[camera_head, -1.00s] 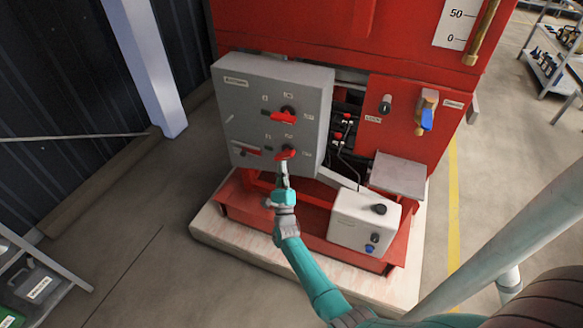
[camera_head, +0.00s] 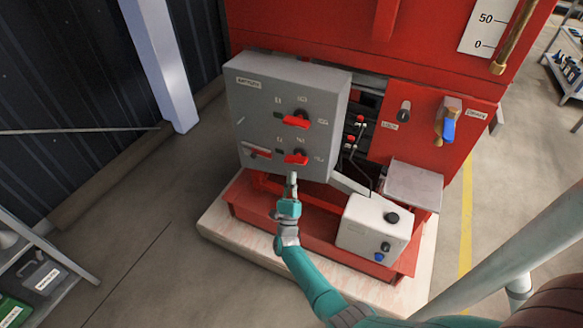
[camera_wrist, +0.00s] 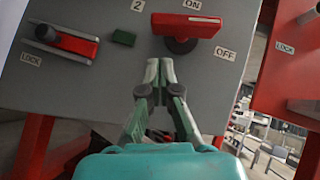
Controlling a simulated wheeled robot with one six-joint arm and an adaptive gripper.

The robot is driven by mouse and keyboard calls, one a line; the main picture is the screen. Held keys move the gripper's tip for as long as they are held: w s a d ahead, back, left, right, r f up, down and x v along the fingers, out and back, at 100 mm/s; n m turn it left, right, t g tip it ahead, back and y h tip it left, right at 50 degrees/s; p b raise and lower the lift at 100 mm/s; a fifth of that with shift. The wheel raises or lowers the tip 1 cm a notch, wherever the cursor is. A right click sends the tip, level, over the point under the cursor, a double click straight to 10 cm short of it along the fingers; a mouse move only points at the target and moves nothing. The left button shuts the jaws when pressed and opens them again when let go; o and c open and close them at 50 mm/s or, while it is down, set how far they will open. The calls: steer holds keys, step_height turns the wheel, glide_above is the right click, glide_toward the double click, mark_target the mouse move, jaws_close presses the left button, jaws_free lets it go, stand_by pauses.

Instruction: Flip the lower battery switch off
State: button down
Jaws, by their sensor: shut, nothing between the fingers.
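The grey battery box (camera_head: 245,110) carries two red switch handles, the upper switch (camera_head: 295,123) and the lower switch (camera_head: 296,158). The lower handle also shows in the wrist view (camera_wrist: 185,25), lying roughly level over its round dark pivot. An ON label (camera_wrist: 194,5) is above it and an OFF label (camera_wrist: 225,53) is at its lower right. My gripper (camera_head: 292,176) is shut and empty. In the wrist view its fingertips (camera_wrist: 159,65) are together just below and left of the pivot, with a visible gap to the handle.
A red lock lever (camera_head: 257,152) is on the box's lower left. A white box (camera_head: 372,224) stands right of my arm on the red base (camera_head: 265,215). A red panel with a blue-handled valve (camera_head: 448,130) is at right. Floor is open at left.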

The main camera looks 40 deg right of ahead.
steer(key=v, duration=1)
steer(key=shift+w+f, duration=0.2)
steer(key=shift+f, duration=0.15)
steer(key=shift+a, duration=0.1)
